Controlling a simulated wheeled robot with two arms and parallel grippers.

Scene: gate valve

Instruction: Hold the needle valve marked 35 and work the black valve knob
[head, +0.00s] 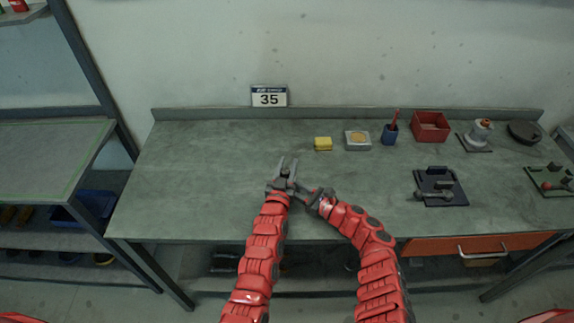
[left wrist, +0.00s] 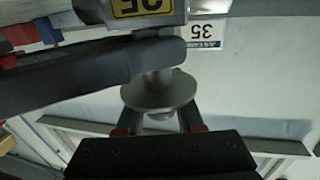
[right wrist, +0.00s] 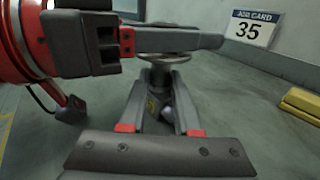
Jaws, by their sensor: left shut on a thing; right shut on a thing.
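The needle valve (left wrist: 142,8) has a grey body with a yellow 35 plate, upside down in the left wrist view. A stem leads from it to a round knob (left wrist: 158,92), which looks grey here rather than black. The knob also shows in the right wrist view (right wrist: 165,57), above the body (right wrist: 158,105). My left gripper (head: 286,165) is shut at the knob; its dark finger crosses in front of it in the right wrist view. My right gripper (head: 308,196) is shut on the valve body. In the head view, the grippers mostly hide the valve.
A job card marked 35 (head: 269,97) stands at the bench's back edge. A yellow block (head: 323,144), grey dish (head: 358,141), blue cup (head: 390,134) and red bin (head: 431,126) stand at the back. A dark fixture (head: 439,187) lies to the right. The left bench (head: 200,170) is clear.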

